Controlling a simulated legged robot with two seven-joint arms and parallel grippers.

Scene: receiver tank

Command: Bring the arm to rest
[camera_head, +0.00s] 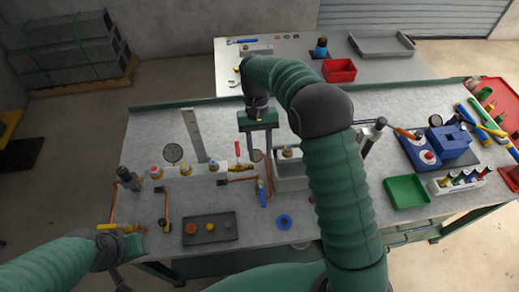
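My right arm (342,190), in green sleeving, rises from the bottom right, bends over the bench and points down at its left end. Its gripper (259,165) hangs over the middle of the workbench (300,230), near the manifold. My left arm (55,268) comes in low at the bottom left. Its gripper (118,272) is at the bench's front left corner, mostly hidden, and its fingers are unclear.
A valve manifold (190,170) with copper pipes lies below the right gripper. A dark tray (210,228) holds several caps. A green bin (406,191), a blue vise-like device (448,143) and a red tool tray (500,95) stand at right. A second table (290,60) is behind.

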